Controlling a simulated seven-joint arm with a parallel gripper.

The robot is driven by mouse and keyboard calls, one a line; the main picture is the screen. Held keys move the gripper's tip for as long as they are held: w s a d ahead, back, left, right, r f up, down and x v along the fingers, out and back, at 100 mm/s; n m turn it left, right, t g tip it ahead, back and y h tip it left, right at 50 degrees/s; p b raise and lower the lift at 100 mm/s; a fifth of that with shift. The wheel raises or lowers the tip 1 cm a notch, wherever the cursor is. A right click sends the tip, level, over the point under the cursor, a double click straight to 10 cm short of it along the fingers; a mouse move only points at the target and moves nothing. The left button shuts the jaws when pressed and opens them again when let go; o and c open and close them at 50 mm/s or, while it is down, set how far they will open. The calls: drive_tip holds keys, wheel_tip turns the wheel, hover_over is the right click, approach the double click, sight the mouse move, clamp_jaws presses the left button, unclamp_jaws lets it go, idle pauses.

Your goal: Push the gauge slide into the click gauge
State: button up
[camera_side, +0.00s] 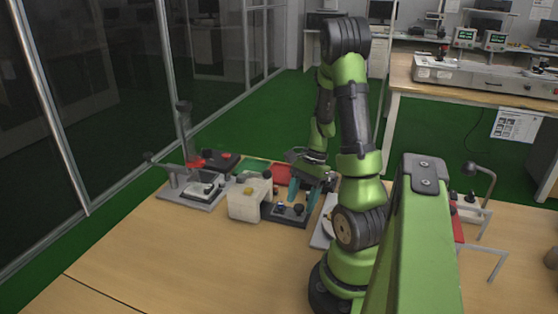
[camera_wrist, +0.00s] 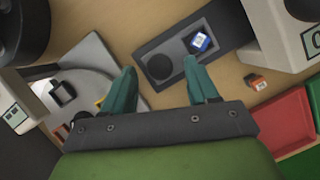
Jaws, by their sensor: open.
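My gripper (camera_wrist: 163,95) is open, with two teal fingers spread apart and nothing between them. In the side view my gripper (camera_side: 304,193) hangs just above a dark fixture plate (camera_side: 280,216). In the wrist view this plate (camera_wrist: 147,49) carries a round black knob (camera_wrist: 159,66) near the fingertips and a small blue-and-white block (camera_wrist: 199,41) in a square place. A pale housing with a "0" mark (camera_wrist: 290,35) is beside the plate; it is the off-white block (camera_side: 243,206) in the side view. I cannot tell for certain which parts are the click gauge and gauge slide.
A small orange block (camera_wrist: 256,82) lies on the table, near a red tray (camera_wrist: 276,125) and a green one. A round grey plate (camera_wrist: 90,85) is at the left. A lever fixture (camera_side: 192,191) stands further left in the side view. The front table is clear.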

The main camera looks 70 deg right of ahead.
drive_tip(key=shift+a+f, duration=0.15)
drive_tip(key=shift+f, duration=0.25)
drive_tip(key=shift+c, duration=0.2)
clamp_jaws()
drive_tip(key=shift+w, duration=0.15)
